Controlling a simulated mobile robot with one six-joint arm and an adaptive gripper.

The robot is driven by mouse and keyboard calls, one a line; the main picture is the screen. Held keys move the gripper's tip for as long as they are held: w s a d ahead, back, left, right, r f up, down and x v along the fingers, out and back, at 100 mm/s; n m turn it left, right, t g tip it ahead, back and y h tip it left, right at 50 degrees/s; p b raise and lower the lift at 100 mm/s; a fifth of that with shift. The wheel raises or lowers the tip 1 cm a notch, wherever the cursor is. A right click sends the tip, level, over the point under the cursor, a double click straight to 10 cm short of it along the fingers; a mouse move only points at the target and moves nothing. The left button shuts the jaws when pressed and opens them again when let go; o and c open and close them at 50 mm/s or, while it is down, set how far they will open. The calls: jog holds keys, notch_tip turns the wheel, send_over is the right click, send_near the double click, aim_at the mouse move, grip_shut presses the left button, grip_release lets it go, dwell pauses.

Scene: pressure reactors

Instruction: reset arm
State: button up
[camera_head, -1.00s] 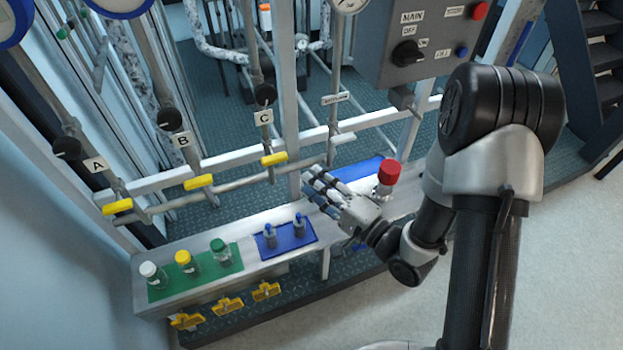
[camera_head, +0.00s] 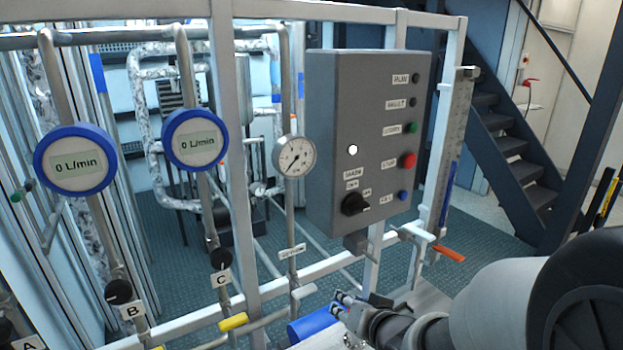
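My arm comes in from the lower right corner of the head view. My gripper (camera_head: 340,305) is small and low in the picture, near the bottom edge, in front of the lower rail of the frame. Its fingertips look apart, with nothing seen between them. The bottom edge of the picture cuts off part of the gripper. A blue surface (camera_head: 312,327) shows just left of it.
A grey control box (camera_head: 330,115) stands on the frame above my gripper. Flow meters (camera_head: 75,160) (camera_head: 195,138) and a pressure gauge (camera_head: 294,156) hang at left. A yellow handle (camera_head: 233,322) and an orange handle (camera_head: 449,254) flank the gripper. Stairs (camera_head: 505,145) rise behind at right.

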jog(key=s+d+r+g+h, duration=0.1)
jog(key=s+d+r+h, duration=0.25)
jog(key=s+d, duration=0.2)
jog(key=s+r+n+g, duration=0.1)
jog(key=s+r+g, duration=0.1)
jog(key=s, duration=0.8)
jog(key=s+r+n+g, duration=0.1)
jog(key=s+r+g, duration=0.1)
jog(key=s, duration=0.8)
jog(key=shift+s+d+r+g, duration=0.15)
jog(key=shift+s+d+g, duration=0.2)
jog(key=shift+g, duration=0.35)
jog(key=shift+o, duration=0.5)
